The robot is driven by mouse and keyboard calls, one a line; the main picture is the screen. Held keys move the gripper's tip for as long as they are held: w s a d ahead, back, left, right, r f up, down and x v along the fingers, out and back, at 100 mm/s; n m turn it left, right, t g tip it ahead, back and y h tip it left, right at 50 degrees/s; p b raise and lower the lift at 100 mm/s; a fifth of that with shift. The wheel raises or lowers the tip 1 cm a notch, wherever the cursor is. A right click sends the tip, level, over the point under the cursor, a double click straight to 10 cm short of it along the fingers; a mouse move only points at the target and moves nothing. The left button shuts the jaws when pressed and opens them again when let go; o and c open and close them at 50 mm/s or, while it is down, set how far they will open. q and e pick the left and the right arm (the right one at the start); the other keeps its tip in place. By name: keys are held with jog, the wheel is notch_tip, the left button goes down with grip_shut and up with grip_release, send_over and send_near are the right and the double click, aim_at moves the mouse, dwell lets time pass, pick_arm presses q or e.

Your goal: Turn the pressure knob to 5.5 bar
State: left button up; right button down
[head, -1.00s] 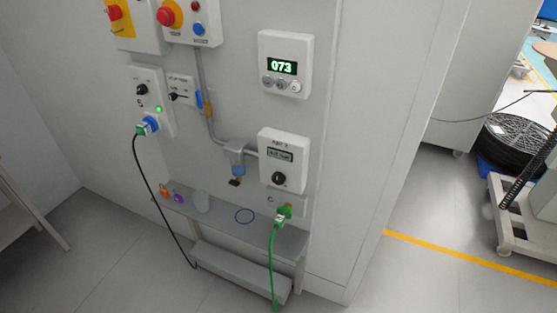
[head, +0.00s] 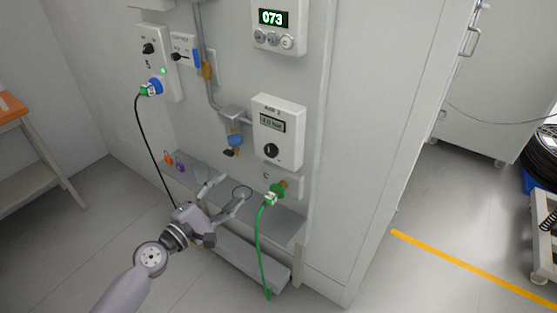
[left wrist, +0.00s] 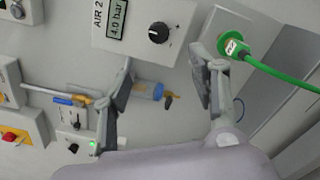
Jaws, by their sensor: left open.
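The black pressure knob (head: 270,151) is on the white AIR 2 panel (head: 290,110) in the head view. Its display (head: 272,123) reads 4.0 bar. In the left wrist view the knob (left wrist: 158,32) is at the top, beside the display (left wrist: 117,18), which also reads 4.0 bar. My left gripper (head: 230,186) is open and empty, below and left of the knob in the head view, apart from it. In the left wrist view the knob lies beyond the gap between its two fingers (left wrist: 166,72). My right gripper is not in view.
A green hose (head: 260,240) plugs in just under the panel. A grey shelf (head: 285,222) below bears a blue ring and small items. A blue-bowled filter (head: 234,139) is left of the panel. A black cable (head: 143,140) hangs further left.

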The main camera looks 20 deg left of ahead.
pick_arm(q)
jog(key=p, duration=0.2)
send_near(269, 153)
jog(key=x, duration=0.9)
jog(key=shift+a, duration=0.15)
jog(key=shift+s, duration=0.1)
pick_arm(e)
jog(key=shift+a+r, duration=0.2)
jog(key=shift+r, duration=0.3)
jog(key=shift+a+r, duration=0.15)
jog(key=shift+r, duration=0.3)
pick_arm(q)
jog(key=shift+c, duration=0.5)
jog(key=c, duration=1.1)
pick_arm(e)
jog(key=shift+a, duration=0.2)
